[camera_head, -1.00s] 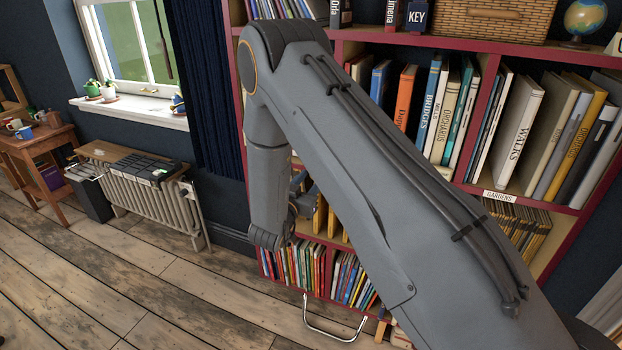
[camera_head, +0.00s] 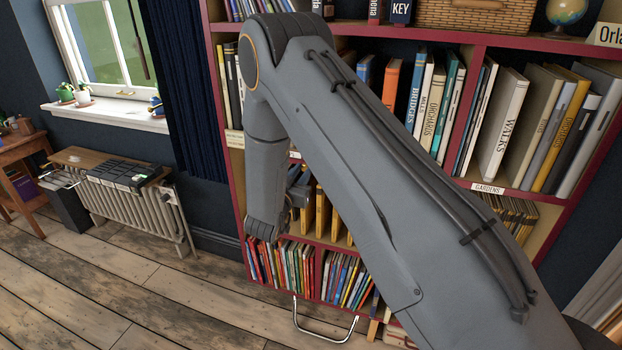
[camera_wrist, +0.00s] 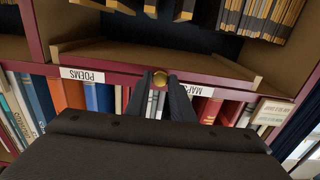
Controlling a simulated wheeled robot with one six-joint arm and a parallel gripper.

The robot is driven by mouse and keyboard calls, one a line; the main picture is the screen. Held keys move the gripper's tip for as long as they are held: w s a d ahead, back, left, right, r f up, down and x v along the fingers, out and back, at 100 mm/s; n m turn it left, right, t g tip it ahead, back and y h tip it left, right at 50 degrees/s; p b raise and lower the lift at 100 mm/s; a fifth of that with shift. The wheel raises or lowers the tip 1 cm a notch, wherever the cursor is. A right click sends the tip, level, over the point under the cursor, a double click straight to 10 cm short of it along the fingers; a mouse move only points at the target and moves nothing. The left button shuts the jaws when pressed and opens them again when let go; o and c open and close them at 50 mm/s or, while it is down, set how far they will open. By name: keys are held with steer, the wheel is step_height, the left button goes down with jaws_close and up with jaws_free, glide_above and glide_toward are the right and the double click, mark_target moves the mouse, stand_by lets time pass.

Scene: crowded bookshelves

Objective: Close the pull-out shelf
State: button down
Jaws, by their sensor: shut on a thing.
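In the wrist view, the pull-out shelf (camera_wrist: 150,56) is a tan board with low raised sides and a dark red front edge. A round brass knob (camera_wrist: 159,78) sits at the middle of that edge. My gripper (camera_wrist: 160,82) has its two dark fingers on either side of the knob and is shut on it. The tray lies between the books above and below it; how far it stands out is hard to tell. In the head view my arm hides the knob and most of the shelf.
A red-framed bookcase (camera_head: 467,111) full of books fills the right. A radiator (camera_head: 150,207) stands under the window at left. Wooden floor at lower left is free.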

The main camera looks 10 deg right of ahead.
steer(key=shift+w+r, duration=0.1)
steer(key=c, duration=1.5)
jaws_free()
steer(key=shift+w+d, duration=0.1)
steer(key=shift+d, duration=0.05)
steer(key=shift+c, duration=0.2)
steer(key=shift+s+a, duration=0.3)
steer(key=b+v, duration=0.2)
steer(key=v, duration=0.5)
